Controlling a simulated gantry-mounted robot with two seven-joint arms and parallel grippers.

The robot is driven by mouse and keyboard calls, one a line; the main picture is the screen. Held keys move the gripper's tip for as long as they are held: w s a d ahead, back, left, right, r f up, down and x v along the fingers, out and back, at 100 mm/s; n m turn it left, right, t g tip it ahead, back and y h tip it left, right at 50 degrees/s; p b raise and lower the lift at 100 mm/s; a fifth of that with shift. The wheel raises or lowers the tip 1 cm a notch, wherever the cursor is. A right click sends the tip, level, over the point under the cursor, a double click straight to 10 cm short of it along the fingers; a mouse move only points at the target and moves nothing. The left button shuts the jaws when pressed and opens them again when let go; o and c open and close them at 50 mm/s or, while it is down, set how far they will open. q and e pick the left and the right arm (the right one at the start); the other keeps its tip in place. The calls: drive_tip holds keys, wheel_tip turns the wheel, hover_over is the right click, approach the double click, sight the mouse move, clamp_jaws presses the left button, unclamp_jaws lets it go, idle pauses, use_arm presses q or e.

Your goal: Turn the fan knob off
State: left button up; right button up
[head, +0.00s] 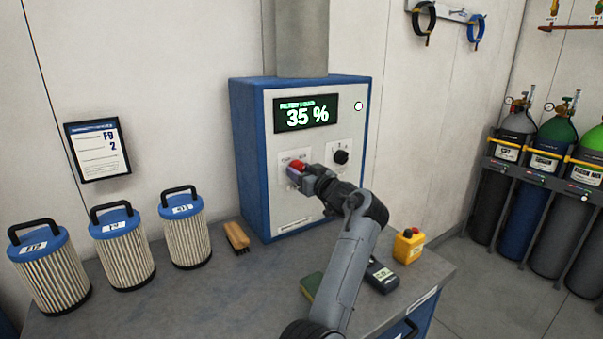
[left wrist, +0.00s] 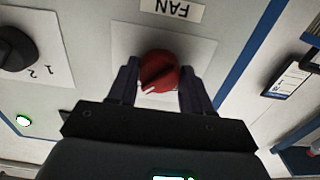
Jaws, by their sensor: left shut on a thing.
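The red fan knob (left wrist: 159,72) is on a pale plate under a "FAN" label (left wrist: 171,8) in the left wrist view. In the head view the red knob (head: 297,166) shows at the lower left of the panel of the blue and white filter cabinet (head: 250,150). My left gripper (head: 299,174) is at the knob, with its two fingers on either side of it, shut on it. The left gripper also shows in the left wrist view (left wrist: 157,84). A white mark shows on the knob's lower left there. My right gripper is not in view.
A black knob (head: 341,157) sits right of the fan knob, below a display (head: 306,113) reading 35 %. Several filter cartridges (head: 122,247), a brush (head: 237,237), a meter (head: 382,276) and a yellow button box (head: 408,246) stand on the bench (head: 200,302).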

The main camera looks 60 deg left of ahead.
use_arm(q)
drive_tip(key=shift+n, duration=0.3)
drive_tip(key=n+p, duration=0.1)
drive_tip(key=n, duration=0.1)
drive_tip(key=shift+n, duration=0.3)
drive_tip(key=n, duration=0.4)
drive_tip(key=shift+w+n+p, duration=0.1)
drive_tip(key=shift+n+p, duration=0.2)
drive_tip(key=n+b, duration=0.1)
drive_tip(key=n, duration=0.4)
drive_tip(key=shift+r+n+b, duration=0.1)
drive_tip(key=shift+n+b, duration=0.5)
drive_tip(key=shift+n, duration=1.9)
drive_tip(key=o, duration=1)
drive_tip(key=shift+o, duration=0.2)
drive_tip(key=shift+d, duration=0.1)
